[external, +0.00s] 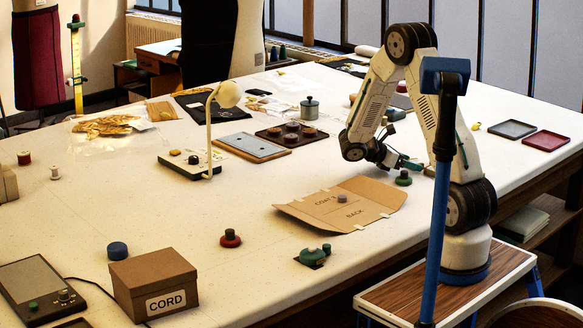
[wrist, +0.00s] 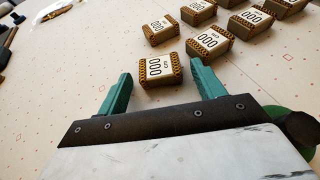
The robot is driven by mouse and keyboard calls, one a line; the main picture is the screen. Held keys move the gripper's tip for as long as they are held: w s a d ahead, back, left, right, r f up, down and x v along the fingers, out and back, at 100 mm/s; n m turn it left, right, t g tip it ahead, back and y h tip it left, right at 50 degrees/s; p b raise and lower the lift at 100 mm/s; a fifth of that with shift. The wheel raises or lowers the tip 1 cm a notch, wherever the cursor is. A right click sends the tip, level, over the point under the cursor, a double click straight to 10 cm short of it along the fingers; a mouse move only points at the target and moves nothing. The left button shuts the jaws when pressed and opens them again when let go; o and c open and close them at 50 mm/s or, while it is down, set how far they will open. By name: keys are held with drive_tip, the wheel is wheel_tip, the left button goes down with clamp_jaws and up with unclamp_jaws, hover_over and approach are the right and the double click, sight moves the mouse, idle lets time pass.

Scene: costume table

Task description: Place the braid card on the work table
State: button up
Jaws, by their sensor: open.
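Several braid cards, small blocks with brown-gold patterned braid at the ends and white labels reading "000", lie on the white, marked work table (wrist: 60,95) in the wrist view. The nearest braid card (wrist: 158,70) is just ahead of my gripper (wrist: 160,80), roughly between the teal fingertips; I cannot tell whether they touch it. My gripper is open with nothing held. In the external view my gripper (external: 410,164) is low over the right part of the work table (external: 200,235). I cannot make out the braid cards there.
More braid cards (wrist: 208,42) lie close behind the nearest one. A cord box (external: 153,282) and a lamp (external: 210,130) stand left.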

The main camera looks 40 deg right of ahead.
drive_tip(key=v, duration=1.1)
drive_tip(key=shift+r, duration=0.2)
drive_tip(key=shift+a+r, duration=0.15)
drive_tip(key=shift+a, duration=0.2)
drive_tip(key=shift+s+a+r, duration=0.1)
drive_tip(key=shift+a+r, duration=0.05)
drive_tip(key=shift+r, duration=0.15)
drive_tip(key=s+a+r+m+t+y, duration=0.3)
drive_tip(key=s+a+r+m+y, duration=0.2)
drive_tip(key=s, duration=0.8)
drive_tip(key=s+a+r+m+t+y, duration=0.3)
drive_tip(key=s+a+r+m+y, duration=0.2)
drive_tip(key=s+a, duration=0.6)
drive_tip(key=s+m+y, duration=0.2)
drive_tip(key=m, duration=0.1)
drive_tip(key=shift+s+m+t+y, duration=0.15)
drive_tip(key=shift+m+t+y, duration=0.15)
drive_tip(key=shift+t, duration=0.1)
